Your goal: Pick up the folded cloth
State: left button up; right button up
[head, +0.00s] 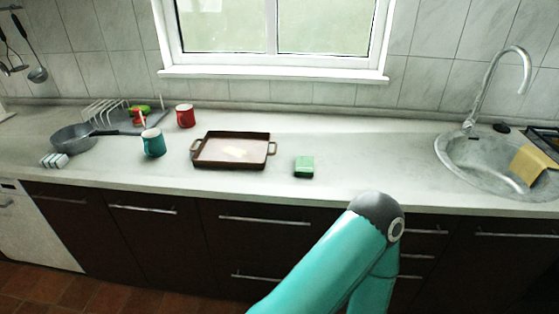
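A yellow cloth-like piece (533,165) lies over the right rim of the sink, sloping down into the basin. A small green block (304,166) sits on the counter, right of the brown tray; whether it is a folded cloth or a sponge is hard to tell. A small pale, striped bundle (54,160) lies at the counter's left front and could also be folded cloth. One teal arm of mine rises from the bottom, its grey joint in front of the counter's edge. Neither of my grippers shows.
A brown tray (232,165) with two handles is mid-counter. A teal mug (153,143), red mug (185,116), grey pan (74,138) and wire rack (104,111) stand left. The counter (370,155) is clear between green block and sink (455,160), with its tall tap (492,83).

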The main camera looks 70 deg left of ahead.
aim_at(304, 165)
jog(key=u, duration=0.6)
jog(key=i, duration=1.2)
jog(key=u, duration=0.75)
jog(key=k, duration=0.85)
jog(key=u, duration=0.2)
jog(key=i, duration=0.85)
jog(key=z, duration=0.05)
